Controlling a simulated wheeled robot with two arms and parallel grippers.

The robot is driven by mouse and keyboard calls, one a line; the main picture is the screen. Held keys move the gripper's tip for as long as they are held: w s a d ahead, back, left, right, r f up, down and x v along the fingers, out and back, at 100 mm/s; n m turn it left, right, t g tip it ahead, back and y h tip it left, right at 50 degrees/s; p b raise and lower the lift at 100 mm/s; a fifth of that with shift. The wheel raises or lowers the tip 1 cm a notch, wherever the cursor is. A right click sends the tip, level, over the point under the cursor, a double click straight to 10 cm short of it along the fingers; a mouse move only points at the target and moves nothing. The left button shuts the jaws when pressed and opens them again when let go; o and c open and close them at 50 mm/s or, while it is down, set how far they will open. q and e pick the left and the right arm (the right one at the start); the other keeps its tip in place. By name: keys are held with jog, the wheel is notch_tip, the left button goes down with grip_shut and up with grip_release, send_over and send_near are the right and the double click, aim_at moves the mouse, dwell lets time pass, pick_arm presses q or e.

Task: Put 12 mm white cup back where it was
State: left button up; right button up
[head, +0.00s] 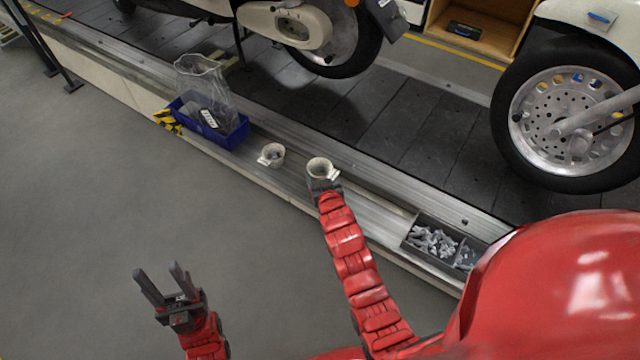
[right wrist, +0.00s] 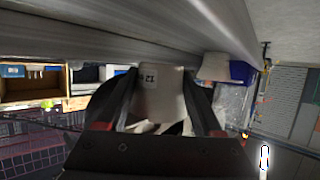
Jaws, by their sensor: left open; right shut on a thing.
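A white cup (head: 319,165) is at the end of my right arm, over the ledge beside the conveyor. My right gripper (head: 322,184) is shut on it. In the right wrist view the cup (right wrist: 165,105) sits between the two dark fingers, with small dark print that looks like an inverted 12. I cannot tell whether its base touches the ledge. A second white cup (head: 271,154) stands on the ledge to the left, with small grey contents. My left gripper (head: 158,270) is open and empty above the grey floor.
A blue bin (head: 228,137) with a clear bag and dark items stands on the ledge (head: 375,205), left of the cups. A dark divided tray (head: 408,244) of grey parts lies to the right. Scooters stand on the slat conveyor behind. The ledge between held cup and tray looks clear.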

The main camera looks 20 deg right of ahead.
jog(key=shift+f+b, duration=0.5)
jog(key=shift+f, duration=1.15)
jog(key=shift+f, duration=0.2)
jog(key=o, duration=1.3)
jog(key=shift+r, duration=0.1)
jog(key=shift+o, duration=0.2)
jog(key=shift+r, duration=0.1)
